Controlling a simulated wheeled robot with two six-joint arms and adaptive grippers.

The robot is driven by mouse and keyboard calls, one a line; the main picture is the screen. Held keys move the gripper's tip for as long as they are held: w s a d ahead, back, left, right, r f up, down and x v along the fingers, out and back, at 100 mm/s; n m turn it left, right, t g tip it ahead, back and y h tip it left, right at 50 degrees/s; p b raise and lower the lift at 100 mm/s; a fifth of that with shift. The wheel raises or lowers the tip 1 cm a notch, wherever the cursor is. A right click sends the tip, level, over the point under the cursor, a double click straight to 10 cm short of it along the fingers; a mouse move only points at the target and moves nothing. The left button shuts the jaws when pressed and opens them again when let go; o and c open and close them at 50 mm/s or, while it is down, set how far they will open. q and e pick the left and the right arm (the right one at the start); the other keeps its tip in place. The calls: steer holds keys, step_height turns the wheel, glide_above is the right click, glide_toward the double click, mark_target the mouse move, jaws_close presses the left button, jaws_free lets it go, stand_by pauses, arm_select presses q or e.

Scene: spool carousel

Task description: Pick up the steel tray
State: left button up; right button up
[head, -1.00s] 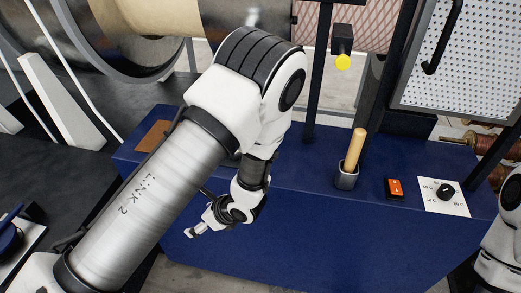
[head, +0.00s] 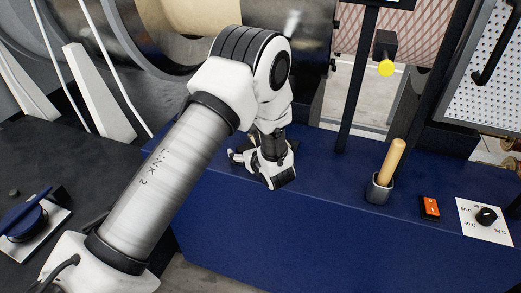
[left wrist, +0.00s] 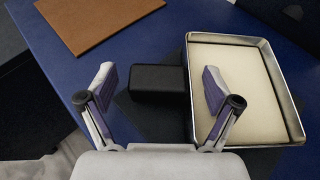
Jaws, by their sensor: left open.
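The steel tray (left wrist: 286,95) lies at the right in the left wrist view, a shallow rectangular pan with a thin metal rim and a pale inside. A black block-like handle (left wrist: 158,80) sticks out from its left side. My left gripper (left wrist: 158,75) is open, with one finger on each side of the handle in the picture; the right finger overlaps the tray's near left edge. I cannot tell the height gap or any contact. In the head view my left gripper (head: 262,165) is over the blue bench, and my arm hides the tray. My right gripper is not in view.
A brown board (left wrist: 90,18) lies beyond the handle. A dark post (head: 355,90) rises behind.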

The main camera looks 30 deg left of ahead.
arm_select(q)
steer(key=shift+w+a+f, duration=0.1)
steer(key=shift+a, duration=0.1)
steer(key=shift+d, duration=0.1)
steer(key=shift+c, duration=1.4)
steer(key=shift+d, duration=0.1)
steer(key=c, duration=1.3)
steer(key=shift+o, duration=0.2)
steer(key=shift+r, duration=0.2)
